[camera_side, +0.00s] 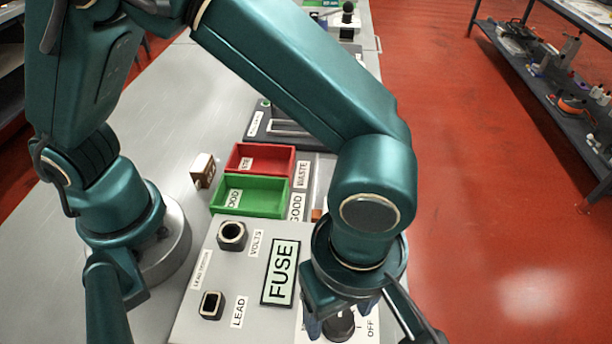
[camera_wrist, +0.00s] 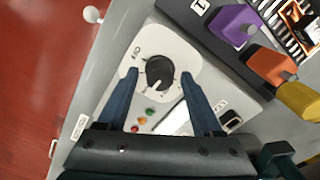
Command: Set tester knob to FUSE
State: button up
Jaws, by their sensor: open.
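The grey tester (camera_side: 215,290) stands at the front of the bench. Its display (camera_side: 281,273) reads FUSE. The black round knob (camera_side: 342,326) sits on a white dial plate near the OFF label (camera_side: 372,327), partly hidden by my gripper. In the wrist view the knob (camera_wrist: 158,72) shows whole, with a pale pointer mark on its lower left side and OFF at its upper left; the other dial marks are too small to read. My gripper (camera_wrist: 161,80) is open, with one finger on each side of the knob and visible gaps between.
The tester has VOLTS (camera_side: 232,236) and LEAD (camera_side: 212,305) sockets, and small coloured lamps (camera_wrist: 142,121). A green tray (camera_side: 250,196) and red tray (camera_side: 262,159) stand behind it. Purple (camera_wrist: 236,24), orange (camera_wrist: 268,65) and yellow (camera_wrist: 298,100) blocks are near the gripper's right side.

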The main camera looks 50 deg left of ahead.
aim_at(340, 316)
jog(key=shift+r, duration=1.75)
jog(key=w+a+r+n+t+h, duration=0.25)
jog(key=w+a+r, duration=0.45)
jog(key=a+r, duration=0.35)
jog(key=s+a+f+m+t+y, duration=0.1)
jog(key=s+a+m, duration=0.2)
jog(key=a+m, duration=0.3)
jog(key=s+a+f+m+t+y, duration=0.1)
jog(key=s+a+m+t, duration=0.1)
jog(key=a+m, duration=0.5)
jog(key=s+m, duration=0.1)
jog(key=m, duration=0.3)
